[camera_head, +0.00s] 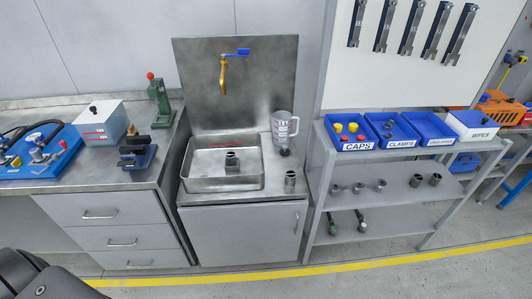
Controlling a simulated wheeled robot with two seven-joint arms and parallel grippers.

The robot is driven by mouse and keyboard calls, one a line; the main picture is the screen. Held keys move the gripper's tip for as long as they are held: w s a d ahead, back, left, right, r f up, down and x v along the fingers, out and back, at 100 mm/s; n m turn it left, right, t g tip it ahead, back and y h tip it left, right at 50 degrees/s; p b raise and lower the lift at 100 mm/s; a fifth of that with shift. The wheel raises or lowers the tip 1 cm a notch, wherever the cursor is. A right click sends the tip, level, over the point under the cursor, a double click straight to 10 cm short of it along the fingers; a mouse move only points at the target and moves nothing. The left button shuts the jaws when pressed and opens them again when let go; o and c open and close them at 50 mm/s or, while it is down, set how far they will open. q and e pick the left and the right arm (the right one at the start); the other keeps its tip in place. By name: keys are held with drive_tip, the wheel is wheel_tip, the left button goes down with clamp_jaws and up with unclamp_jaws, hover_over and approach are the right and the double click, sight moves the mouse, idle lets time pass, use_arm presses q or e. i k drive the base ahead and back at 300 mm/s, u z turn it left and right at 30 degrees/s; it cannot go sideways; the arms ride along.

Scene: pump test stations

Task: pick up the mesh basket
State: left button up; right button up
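No thing in view shows a clear mesh, so I cannot tell for certain which one is the mesh basket. A grey metal rectangular open container (225,184) sits on the steel sink cabinet, below the brass tap (224,75). A dark metal fitting (232,160) stands inside it, and a red item lies near its back wall. I cannot tell whether this container is a loose basket or a fixed basin. Neither of my grippers is in view. Dark rounded parts at the lower left look like my own arm.
A clear measuring jug (284,126) and a metal fitting (290,179) stand right of the container. A grey shelf rack (400,209) with blue bins (355,131) stands further right. A workbench with drawers (115,215) is at left. The floor in front is clear.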

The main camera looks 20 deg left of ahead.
sight(231, 158)
drive_tip(key=z, duration=0.05)
drive_tip(key=i, duration=0.75)
drive_tip(key=u, duration=0.7)
drive_tip(key=i, duration=0.3)
drive_tip(key=u, duration=0.35)
